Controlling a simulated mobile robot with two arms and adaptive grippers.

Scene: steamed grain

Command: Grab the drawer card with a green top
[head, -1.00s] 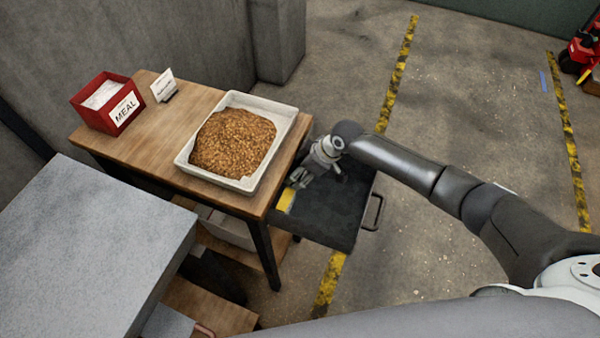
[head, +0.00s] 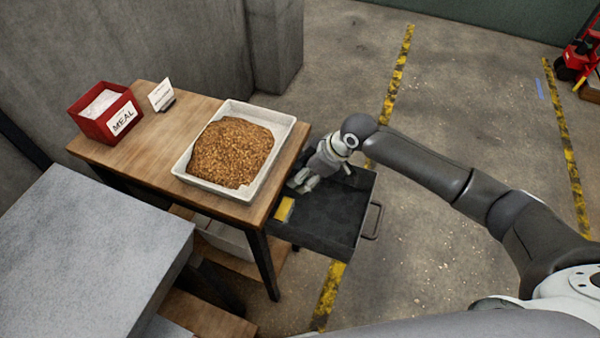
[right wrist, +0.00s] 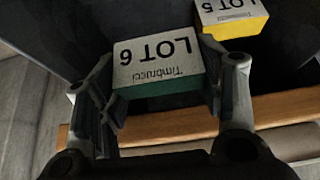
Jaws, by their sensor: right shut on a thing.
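The card marked LOT 6 (right wrist: 158,62) has a white label face and a green edge. It sits between the two fingers of my right gripper (right wrist: 164,84) in the right wrist view, and the fingers are shut on it. In the head view my right gripper (head: 303,181) is over the rear left part of the open black drawer (head: 335,215); the held card cannot be made out there. A yellow card (head: 284,208) lies in the drawer, apart from the gripper. It shows as LOT 5 in the right wrist view (right wrist: 232,16). My left gripper is not in view.
The drawer sticks out from a wooden table (head: 160,145). On the table stand a white tray (head: 191,181) of brown grain, a red MEAL box (head: 93,127) and a small white sign (head: 161,94). A grey-topped block (head: 90,240) is at left. Floor right of the drawer is clear.

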